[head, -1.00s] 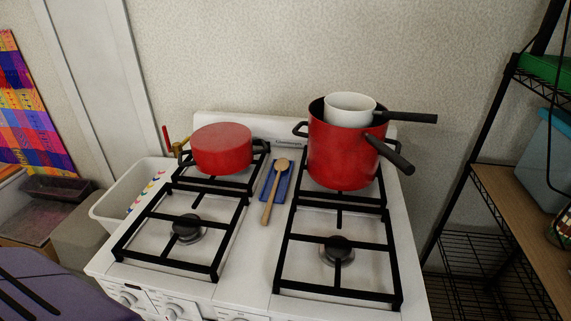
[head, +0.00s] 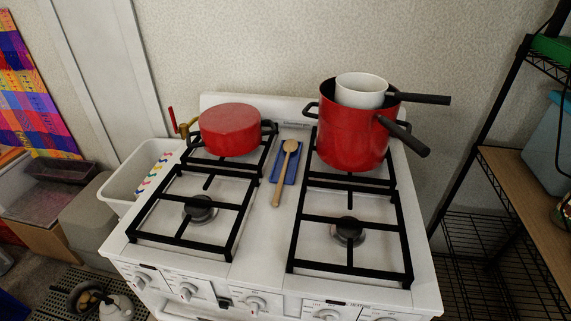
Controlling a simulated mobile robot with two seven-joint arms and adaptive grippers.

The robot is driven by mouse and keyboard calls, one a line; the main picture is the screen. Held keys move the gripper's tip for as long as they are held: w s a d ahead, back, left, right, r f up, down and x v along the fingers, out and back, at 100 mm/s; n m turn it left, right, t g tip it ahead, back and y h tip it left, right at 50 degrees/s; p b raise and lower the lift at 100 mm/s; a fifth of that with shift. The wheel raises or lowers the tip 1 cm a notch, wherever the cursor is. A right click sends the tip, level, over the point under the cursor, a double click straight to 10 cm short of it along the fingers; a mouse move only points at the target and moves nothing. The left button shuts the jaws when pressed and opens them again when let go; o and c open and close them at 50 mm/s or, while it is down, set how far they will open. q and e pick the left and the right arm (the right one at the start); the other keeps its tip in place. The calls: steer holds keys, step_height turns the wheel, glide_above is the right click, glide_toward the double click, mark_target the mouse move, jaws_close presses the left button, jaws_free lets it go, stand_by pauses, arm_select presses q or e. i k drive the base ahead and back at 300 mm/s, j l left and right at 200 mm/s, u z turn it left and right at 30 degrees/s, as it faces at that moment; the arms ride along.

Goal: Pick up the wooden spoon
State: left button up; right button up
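The wooden spoon (head: 284,176) lies on a blue spoon rest (head: 291,164) in the middle strip of the white stove (head: 262,232), between the two black grates. Its bowl points to the back wall and its handle reaches toward the stove's front, past the end of the rest. Nothing covers the spoon. Neither of my grippers shows in the head view.
A red pot (head: 230,130) sits on the back left burner. A taller red pot (head: 351,137) holding a white pan (head: 361,91) stands back right, handles sticking out rightward. A white bin (head: 139,180) is left of the stove, a wire shelf (head: 478,235) right.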

mark_target(284, 168)
steer(key=k+u, duration=0.25)
steer(key=k, duration=0.25)
steer(key=k+j+u, duration=0.25)
steer(key=k, duration=0.25)
